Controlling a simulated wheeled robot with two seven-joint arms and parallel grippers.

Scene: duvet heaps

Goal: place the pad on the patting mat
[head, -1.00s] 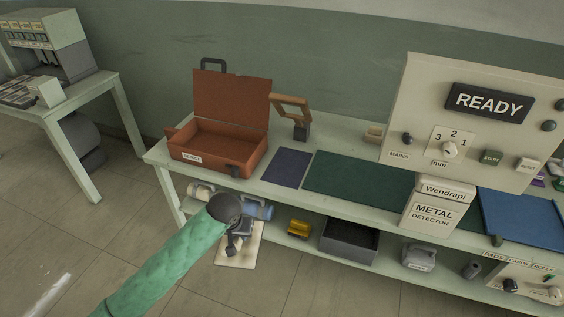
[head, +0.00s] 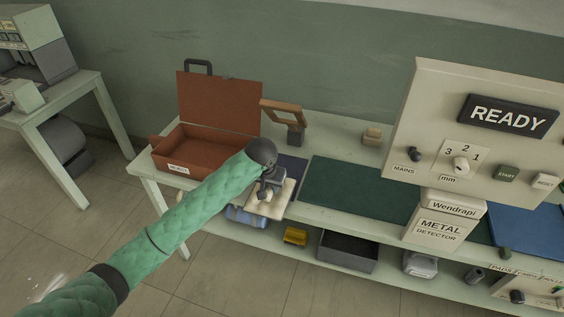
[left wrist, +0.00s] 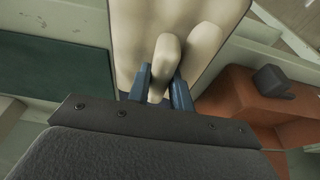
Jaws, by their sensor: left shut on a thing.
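My left gripper (head: 266,190) is shut on the raised cream grip of the pad (head: 275,208). The pad is a flat cream board, held at the bench's front edge, right of the orange case. In the left wrist view, the blue fingers (left wrist: 161,82) straddle the grip, and the pad (left wrist: 130,35) fills the top middle. A purple mat (head: 293,168) lies on the bench behind the pad, partly hidden by the pad and gripper. A larger dark green mat (head: 355,190) lies to its right, bare. No label shows which is the patting mat. My right gripper is not in view.
The open orange case (head: 205,150) stands close left of my gripper, with a wooden-framed stand (head: 290,118) behind. The metal detector box (head: 436,230) and READY panel (head: 440,110) stand right. A lower shelf holds a dark bin (head: 347,250) and a yellow item (head: 295,236).

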